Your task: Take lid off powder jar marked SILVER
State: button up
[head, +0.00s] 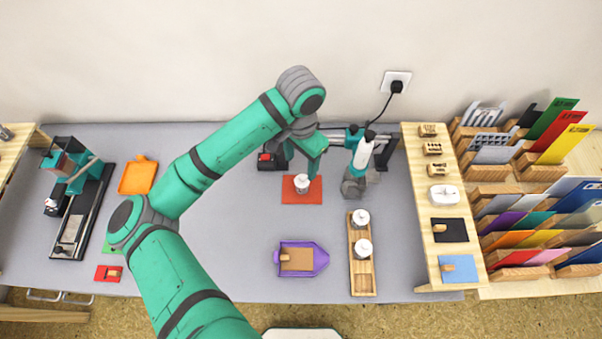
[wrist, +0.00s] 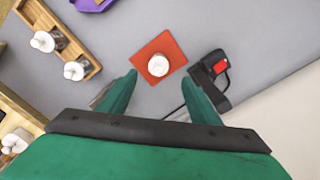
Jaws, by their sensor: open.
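A small white jar (head: 302,183) stands on a red-orange square mat (head: 289,194) on the grey table. In the wrist view the jar (wrist: 158,66) shows from above, on the mat (wrist: 174,50). Two more white jars, one behind (head: 361,217) and one in front (head: 363,248), stand in a wooden tray (head: 362,283) to the right. No SILVER marking can be read on any jar. My gripper (wrist: 160,86) is open and empty, its fingers apart, with the mat jar showing just beyond and between the fingertips. In the head view my arm partly covers the gripper.
A black device with a red part (wrist: 219,67) lies close beside the mat. A teal and white apparatus (head: 362,155) stands right of it. A purple tray (head: 320,258) lies in front. A wooden shelf (head: 437,215) borders the right; grey table is clear left of the purple tray.

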aim_at(302, 177)
jog(key=f, duration=0.2)
jog(key=shift+s+d+f, duration=0.2)
jog(key=shift+s+f, duration=0.15)
jog(key=shift+s, duration=0.05)
jog(key=shift+w+f, duration=0.25)
jog(key=shift+f, duration=1.1)
jog(key=shift+w+f, duration=0.2)
jog(key=shift+f, duration=1.1)
jog(key=c, duration=1.1)
